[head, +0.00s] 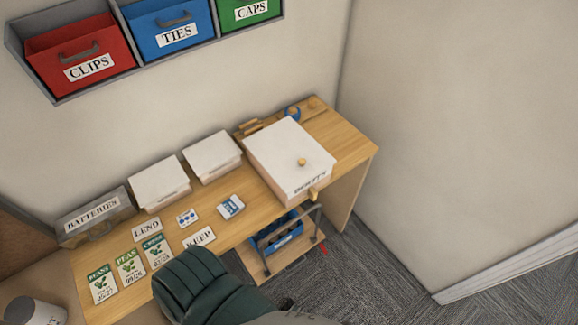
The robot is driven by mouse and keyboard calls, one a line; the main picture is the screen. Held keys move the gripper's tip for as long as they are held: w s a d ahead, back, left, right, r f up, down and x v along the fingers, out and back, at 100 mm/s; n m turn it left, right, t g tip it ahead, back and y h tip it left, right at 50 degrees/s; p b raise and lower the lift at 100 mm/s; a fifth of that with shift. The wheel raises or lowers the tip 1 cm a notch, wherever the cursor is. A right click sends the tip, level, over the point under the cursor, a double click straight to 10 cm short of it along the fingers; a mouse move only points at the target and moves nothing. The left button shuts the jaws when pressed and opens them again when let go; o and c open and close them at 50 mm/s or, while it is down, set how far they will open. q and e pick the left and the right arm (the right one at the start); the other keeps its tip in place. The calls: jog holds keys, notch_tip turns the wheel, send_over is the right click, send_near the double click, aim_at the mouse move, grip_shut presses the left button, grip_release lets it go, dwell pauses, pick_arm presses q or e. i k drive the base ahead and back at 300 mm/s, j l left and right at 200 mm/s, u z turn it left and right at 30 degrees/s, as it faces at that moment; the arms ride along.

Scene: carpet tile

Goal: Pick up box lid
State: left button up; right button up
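A large white box (283,183) stands at the right part of the wooden desk. Its flat white lid (282,148) lies on top and has a small round wooden knob (302,161). The front of the box has dark lettering too small to read surely, and a second wooden knob (313,195) near its front right corner. Neither of my grippers can be made out in the head view.
Two smaller white boxes (159,182) (212,156), a grey BATTERIES box (95,216), seed packets (130,265) and cards share the desk (205,260). Red, blue and green bins hang above. A dark green padded shape (205,285) covers the front. A blue crate (280,237) sits below.

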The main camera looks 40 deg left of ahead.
aim_at(291, 157)
jog(key=u, duration=1.3)
